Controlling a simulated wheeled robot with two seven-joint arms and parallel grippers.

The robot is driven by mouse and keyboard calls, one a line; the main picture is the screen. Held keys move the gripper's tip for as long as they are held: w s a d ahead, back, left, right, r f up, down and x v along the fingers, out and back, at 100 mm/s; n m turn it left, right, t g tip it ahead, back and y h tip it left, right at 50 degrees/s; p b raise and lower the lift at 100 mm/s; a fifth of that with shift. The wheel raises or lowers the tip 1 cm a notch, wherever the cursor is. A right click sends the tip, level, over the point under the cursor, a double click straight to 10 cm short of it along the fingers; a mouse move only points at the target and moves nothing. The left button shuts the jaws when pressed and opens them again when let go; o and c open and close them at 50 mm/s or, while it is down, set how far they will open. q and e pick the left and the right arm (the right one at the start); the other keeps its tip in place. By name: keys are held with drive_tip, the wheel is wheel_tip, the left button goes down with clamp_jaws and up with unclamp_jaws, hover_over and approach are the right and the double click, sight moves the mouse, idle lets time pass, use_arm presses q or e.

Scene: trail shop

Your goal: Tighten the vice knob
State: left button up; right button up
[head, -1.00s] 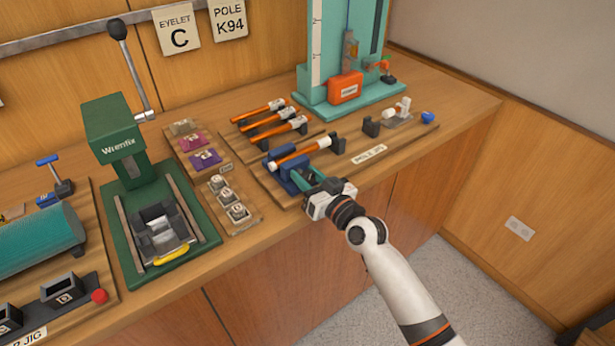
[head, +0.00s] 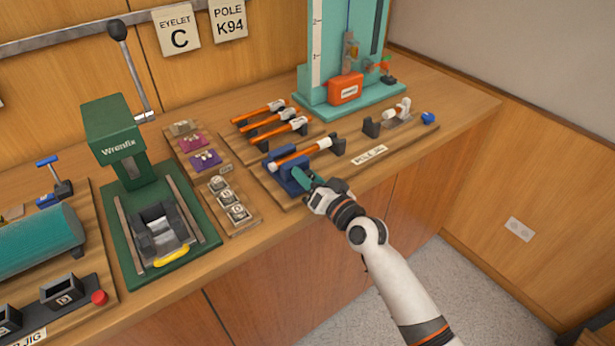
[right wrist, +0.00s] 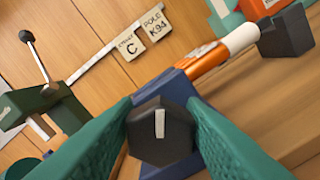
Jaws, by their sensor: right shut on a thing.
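The blue vice (head: 289,175) stands at the left end of the pole jig board. An orange and white pole (head: 298,155) lies with its near end at the vice; it also shows in the right wrist view (right wrist: 205,60). The dark vice knob (right wrist: 160,132), with a pale upright mark on its face, sits between the green fingers of my right gripper (right wrist: 160,125) in the right wrist view. My right gripper (head: 305,178) is shut on the knob at the vice's front. In the head view the fingers hide the knob. My left gripper is not in view.
Several orange poles (head: 270,128) lie on a rack behind the board. A green press (head: 118,135) with a lever stands to the left, beside trays of small parts (head: 229,202). A teal stand (head: 310,60) rises at the back. The floor in front is clear.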

drive_tip(key=shift+f, duration=0.25)
drive_tip(key=o, duration=0.7)
drive_tip(key=shift+o, duration=1.4)
drive_tip(key=shift+s+d+r, duration=0.1)
drive_tip(key=shift+s+r, duration=0.05)
drive_tip(key=shift+s, duration=0.05)
